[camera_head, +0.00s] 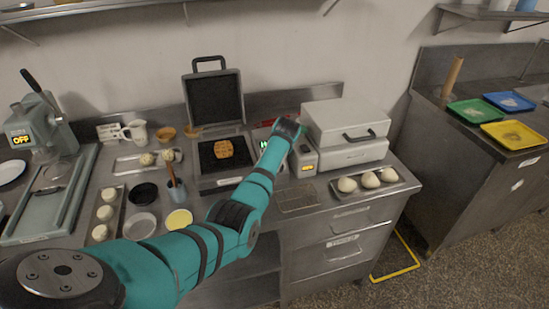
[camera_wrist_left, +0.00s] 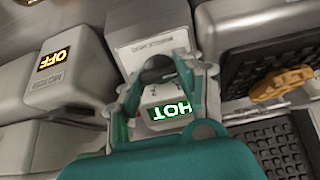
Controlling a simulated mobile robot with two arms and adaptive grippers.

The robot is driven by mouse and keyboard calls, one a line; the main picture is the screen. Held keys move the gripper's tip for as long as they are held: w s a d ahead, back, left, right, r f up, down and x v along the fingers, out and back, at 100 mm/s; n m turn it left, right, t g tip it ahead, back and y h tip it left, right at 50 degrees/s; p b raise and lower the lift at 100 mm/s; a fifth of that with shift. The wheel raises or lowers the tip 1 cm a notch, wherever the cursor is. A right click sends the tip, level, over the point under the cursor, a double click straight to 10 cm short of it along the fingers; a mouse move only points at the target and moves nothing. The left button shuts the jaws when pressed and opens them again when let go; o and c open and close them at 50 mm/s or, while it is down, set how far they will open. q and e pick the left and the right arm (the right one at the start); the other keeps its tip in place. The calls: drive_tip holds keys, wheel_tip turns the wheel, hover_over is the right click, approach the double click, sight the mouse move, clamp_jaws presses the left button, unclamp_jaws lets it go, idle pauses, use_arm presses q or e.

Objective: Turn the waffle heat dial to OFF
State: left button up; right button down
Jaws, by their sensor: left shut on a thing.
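The waffle iron stands open on the counter, its dark lid (camera_head: 215,100) raised and a golden waffle (camera_head: 223,148) on its lower plate. The waffle also shows at the right of the left wrist view (camera_wrist_left: 282,85). Beside the iron is its control box (camera_wrist_left: 148,30), with a lit green display (camera_wrist_left: 170,112) reading HOT. My left gripper (camera_wrist_left: 158,72) is over this box, its fingers closed around the dark heat dial (camera_wrist_left: 158,66). The dial's pointer is hidden. In the head view my left gripper (camera_head: 287,128) hides most of the box. My right gripper is not in view.
A grey box (camera_head: 304,160) with an orange display stands just right of the gripper; it reads OFF in the wrist view (camera_wrist_left: 53,60). A white press (camera_head: 345,130) is behind it. Dough balls lie on a tray (camera_head: 349,196) at the right. Bowls and a jug (camera_head: 136,132) stand left.

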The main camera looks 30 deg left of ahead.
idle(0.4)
use_arm(q)
drive_tip(key=o, duration=1.2)
drive_tip(key=shift+c, duration=0.2)
drive_tip(key=v, duration=1.2)
